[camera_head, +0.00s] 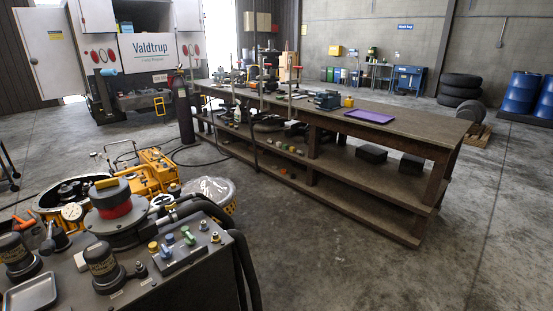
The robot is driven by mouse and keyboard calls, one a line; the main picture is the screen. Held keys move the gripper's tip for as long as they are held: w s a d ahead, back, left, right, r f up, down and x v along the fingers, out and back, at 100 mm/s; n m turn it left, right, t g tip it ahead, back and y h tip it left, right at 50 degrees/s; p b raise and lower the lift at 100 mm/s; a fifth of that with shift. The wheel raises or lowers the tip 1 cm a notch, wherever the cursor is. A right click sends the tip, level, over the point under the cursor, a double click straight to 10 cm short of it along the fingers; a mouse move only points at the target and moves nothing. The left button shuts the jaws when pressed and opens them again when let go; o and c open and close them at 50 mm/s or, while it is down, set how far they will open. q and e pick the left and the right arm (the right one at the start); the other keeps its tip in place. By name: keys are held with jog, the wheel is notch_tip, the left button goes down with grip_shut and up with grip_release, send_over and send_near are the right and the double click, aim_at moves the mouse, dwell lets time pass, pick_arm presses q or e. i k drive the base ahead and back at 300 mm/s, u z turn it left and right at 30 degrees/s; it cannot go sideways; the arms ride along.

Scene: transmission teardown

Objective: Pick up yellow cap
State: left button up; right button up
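Several small coloured caps stand on fittings of a dark block on top of a dark cabinet (205,290) in the near left. A yellow cap (153,247) is at the block's left end, with blue and green ones beside it. Neither of my grippers shows in this view.
The long wooden workbench (425,122) with lower shelves runs across the middle. Black hoses (243,265) hang at the cabinet's right side. A yellow machine (153,172) stands behind the cabinet. Concrete floor is open at the right front. Blue drums (521,93) stand far right.

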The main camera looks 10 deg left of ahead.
aim_at(154, 248)
jog(key=u, duration=1.45)
jog(key=i, duration=0.15)
jog(key=z, duration=0.1)
